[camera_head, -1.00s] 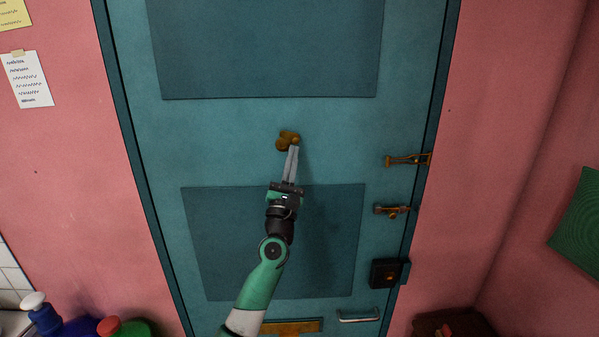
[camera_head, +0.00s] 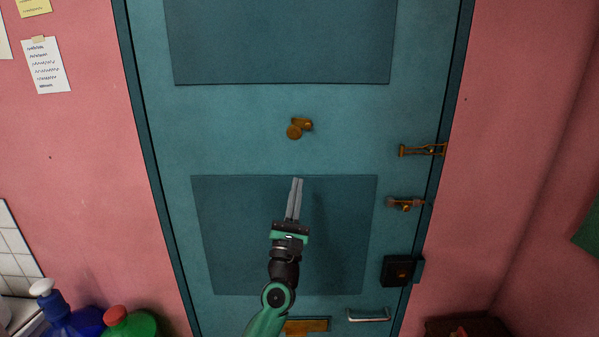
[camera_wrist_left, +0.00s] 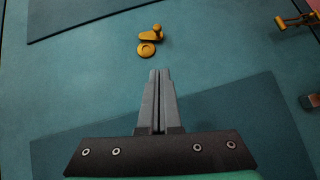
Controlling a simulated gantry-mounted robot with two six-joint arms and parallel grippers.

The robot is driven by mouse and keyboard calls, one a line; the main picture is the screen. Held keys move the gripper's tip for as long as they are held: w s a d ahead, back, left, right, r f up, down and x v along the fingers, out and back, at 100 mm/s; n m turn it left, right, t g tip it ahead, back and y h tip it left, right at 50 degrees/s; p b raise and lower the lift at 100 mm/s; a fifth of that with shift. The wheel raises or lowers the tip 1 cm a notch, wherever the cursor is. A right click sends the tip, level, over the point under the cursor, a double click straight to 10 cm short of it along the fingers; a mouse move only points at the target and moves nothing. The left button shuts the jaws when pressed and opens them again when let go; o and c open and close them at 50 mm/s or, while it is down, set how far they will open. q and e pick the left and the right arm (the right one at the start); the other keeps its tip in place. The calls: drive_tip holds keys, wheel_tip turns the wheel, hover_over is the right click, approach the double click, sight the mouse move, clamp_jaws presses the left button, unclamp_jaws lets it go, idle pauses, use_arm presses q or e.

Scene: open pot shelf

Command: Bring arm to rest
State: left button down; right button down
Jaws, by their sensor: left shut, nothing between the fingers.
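My left gripper (camera_head: 297,182) is shut and empty in front of the teal door (camera_head: 240,120), over the upper part of its lower panel. In the left wrist view its two grey fingers (camera_wrist_left: 159,75) lie together with nothing between them. A brass peephole with a swivel cover (camera_head: 299,128) is on the door above the fingertips. It also shows in the left wrist view (camera_wrist_left: 149,42), beyond the fingertips and apart from them; the cover hangs to one side. My right gripper is in neither view.
On the door's right edge are a brass door guard (camera_head: 422,150), a brass bolt (camera_head: 404,204) and a black box lock (camera_head: 398,271). A pull handle (camera_head: 368,315) and a brass plate (camera_head: 307,325) are low down. Bottles (camera_head: 130,322) stand at lower left. Papers (camera_head: 46,65) hang on the pink wall.

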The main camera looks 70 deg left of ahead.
use_arm(q)
drive_tip(key=shift+v, duration=0.85)
